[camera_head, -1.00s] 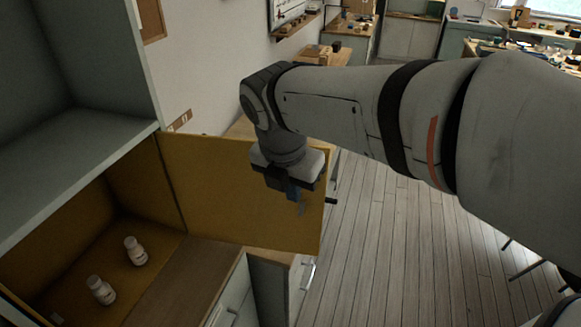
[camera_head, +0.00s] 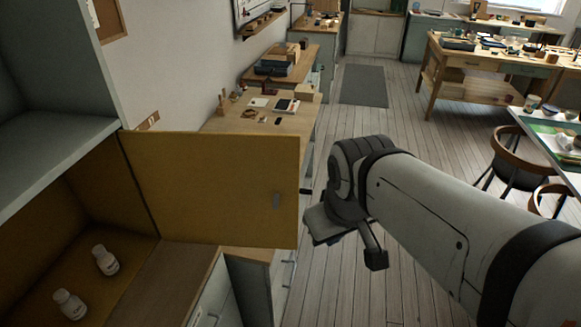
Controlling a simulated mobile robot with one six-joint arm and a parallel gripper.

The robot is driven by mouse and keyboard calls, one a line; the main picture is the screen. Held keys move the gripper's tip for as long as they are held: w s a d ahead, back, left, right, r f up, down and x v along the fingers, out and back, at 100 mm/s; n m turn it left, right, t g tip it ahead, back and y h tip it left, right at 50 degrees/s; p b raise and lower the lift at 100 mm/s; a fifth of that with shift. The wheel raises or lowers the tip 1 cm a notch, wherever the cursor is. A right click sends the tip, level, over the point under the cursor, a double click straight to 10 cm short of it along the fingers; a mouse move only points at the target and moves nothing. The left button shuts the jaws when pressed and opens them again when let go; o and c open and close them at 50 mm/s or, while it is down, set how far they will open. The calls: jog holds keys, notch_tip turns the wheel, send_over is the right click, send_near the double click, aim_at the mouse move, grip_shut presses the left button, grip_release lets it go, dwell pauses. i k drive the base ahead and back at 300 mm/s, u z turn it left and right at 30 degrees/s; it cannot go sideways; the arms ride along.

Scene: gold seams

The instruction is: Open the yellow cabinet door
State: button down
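The yellow cabinet door (camera_head: 215,185) stands swung wide open, hinged at its left edge to the cabinet. The yellow cabinet interior (camera_head: 85,215) is exposed. My gripper (camera_head: 345,250) is to the right of the door, apart from it, over the floor. One dark finger shows clearly; the other is hidden or unclear, so its opening cannot be judged. Nothing is seen held in it.
A wooden counter (camera_head: 275,118) with small items lies behind the door. Chairs (camera_head: 510,165) and a table stand at the right. The floor (camera_head: 345,130) in the middle is clear.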

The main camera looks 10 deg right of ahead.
aim_at(208, 188)
jog(key=z, duration=2.3)
jog(key=i, duration=0.35)
jog(key=u, duration=2.2)
